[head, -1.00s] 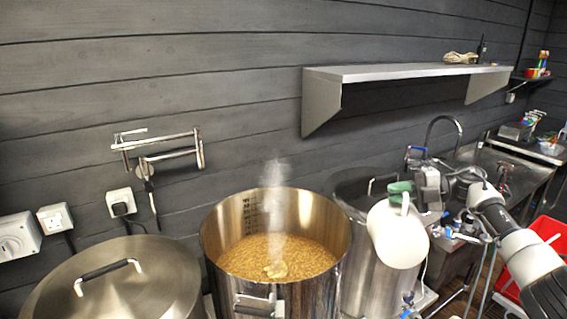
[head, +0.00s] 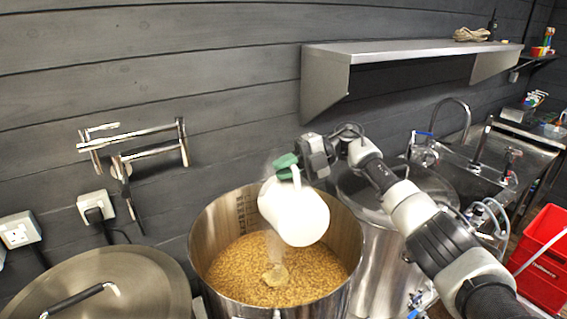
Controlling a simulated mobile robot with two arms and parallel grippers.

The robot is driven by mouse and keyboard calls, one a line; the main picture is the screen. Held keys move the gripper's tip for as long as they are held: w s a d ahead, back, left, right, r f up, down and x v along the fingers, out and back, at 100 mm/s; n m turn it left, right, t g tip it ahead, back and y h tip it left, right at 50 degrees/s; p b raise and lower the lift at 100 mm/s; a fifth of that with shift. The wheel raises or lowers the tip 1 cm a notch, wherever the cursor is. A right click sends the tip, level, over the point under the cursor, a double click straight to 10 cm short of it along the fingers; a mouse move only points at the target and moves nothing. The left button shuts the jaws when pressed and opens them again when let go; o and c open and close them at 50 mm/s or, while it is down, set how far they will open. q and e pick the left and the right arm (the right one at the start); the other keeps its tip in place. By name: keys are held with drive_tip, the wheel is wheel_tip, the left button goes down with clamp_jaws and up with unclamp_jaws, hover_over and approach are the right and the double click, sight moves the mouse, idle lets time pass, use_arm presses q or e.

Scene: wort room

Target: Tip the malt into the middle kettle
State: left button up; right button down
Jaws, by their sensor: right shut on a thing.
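The middle kettle (head: 217,222) is an open steel pot, with golden grain mash (head: 235,268) inside and a paler lump (head: 276,275) near its centre. My right gripper (head: 297,167) is shut on the handle of a white jug (head: 300,215), with a green piece at the grip. The jug hangs tilted over the kettle's mouth, toward the back right, above the mash. The jug's opening and contents are hidden from this side. A faint pale haze shows beside and below the jug; I cannot tell whether malt is falling. My left gripper is not in view.
A lidded kettle (head: 110,285) stands at the left and another covered kettle (head: 350,245) at the right, partly behind my right arm. A steel shelf (head: 420,52) hangs on the wall. A sink tap (head: 455,108) and a red crate (head: 545,255) are farther right.

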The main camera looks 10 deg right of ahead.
sight(299, 209)
drive_tip(key=s, duration=0.2)
drive_tip(key=s+n, duration=0.1)
drive_tip(key=shift+d+r+t, duration=0.1)
drive_tip(key=shift+d+t, duration=0.2)
drive_tip(key=shift+s+n, duration=0.3)
drive_tip(key=shift+s, duration=0.1)
drive_tip(key=s+n+b, duration=0.1)
drive_tip(key=s+f+n+b, duration=0.1)
drive_tip(key=s+b, duration=0.1)
drive_tip(key=s+f+t+b, duration=0.1)
drive_tip(key=b, duration=0.1)
drive_tip(key=shift+s+d+n, duration=0.2)
drive_tip(key=shift+s+n, duration=0.2)
use_arm(q)
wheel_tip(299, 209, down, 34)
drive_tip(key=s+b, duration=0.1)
drive_tip(key=b, duration=2.8)
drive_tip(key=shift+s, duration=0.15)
use_arm(e)
drive_tip(key=s+f+n+t+y, duration=0.2)
drive_tip(key=s+f+n+t, duration=0.1)
drive_tip(key=s+f+n, duration=0.4)
wheel_tip(299, 209, down, 3)
drive_tip(key=n, duration=0.6)
drive_tip(key=shift+d+y, duration=0.3)
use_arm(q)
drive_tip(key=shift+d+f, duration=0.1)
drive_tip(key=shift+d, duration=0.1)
